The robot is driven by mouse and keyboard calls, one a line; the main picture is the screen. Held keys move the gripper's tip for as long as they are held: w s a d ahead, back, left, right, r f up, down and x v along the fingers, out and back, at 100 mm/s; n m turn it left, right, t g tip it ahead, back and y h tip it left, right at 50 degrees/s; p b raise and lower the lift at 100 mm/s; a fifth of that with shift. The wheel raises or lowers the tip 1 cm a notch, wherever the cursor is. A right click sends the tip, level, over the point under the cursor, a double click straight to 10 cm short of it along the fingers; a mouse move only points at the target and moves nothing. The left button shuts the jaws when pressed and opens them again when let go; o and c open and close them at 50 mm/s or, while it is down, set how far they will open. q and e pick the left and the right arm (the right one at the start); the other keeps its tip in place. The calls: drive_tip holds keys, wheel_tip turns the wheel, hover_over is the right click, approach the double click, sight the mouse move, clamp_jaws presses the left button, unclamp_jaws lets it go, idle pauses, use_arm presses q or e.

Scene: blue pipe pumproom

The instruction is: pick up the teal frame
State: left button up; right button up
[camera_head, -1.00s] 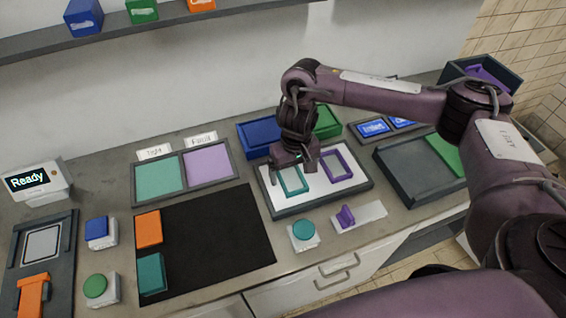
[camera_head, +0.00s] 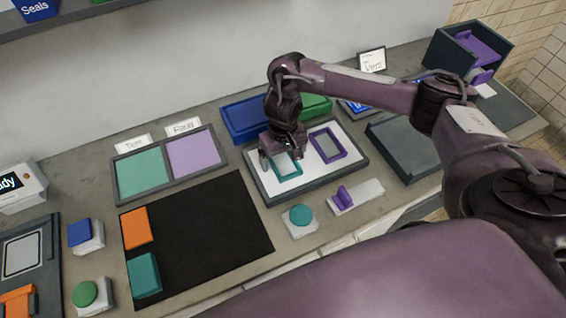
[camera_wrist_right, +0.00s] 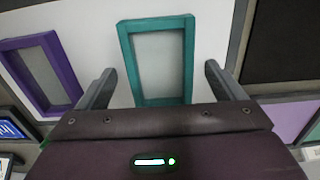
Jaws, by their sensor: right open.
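The teal frame (camera_head: 288,176) is a flat rectangular ring lying on the white surface of a dark-rimmed tray (camera_head: 279,203). It also shows in the right wrist view (camera_wrist_right: 188,60), upper centre. My right gripper (camera_head: 282,158) is open and empty, over the far part of the frame, hiding some of it in the head view. In the right wrist view the two fingers (camera_wrist_right: 160,84) stand apart on either side of the frame's near end, with gaps on both sides. A purple frame (camera_head: 317,150) lies to the right on the same tray. My left gripper is not in view.
A blue bin (camera_head: 243,122) and a green bin (camera_head: 316,104) stand behind the tray. A teal round button (camera_head: 300,215) and a purple switch (camera_head: 343,196) are in front. A black mat (camera_head: 210,235) lies left, a dark open tray (camera_head: 402,152) right.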

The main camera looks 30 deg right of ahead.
drive_tip(key=shift+f, duration=0.15)
drive_tip(key=c, duration=1.1)
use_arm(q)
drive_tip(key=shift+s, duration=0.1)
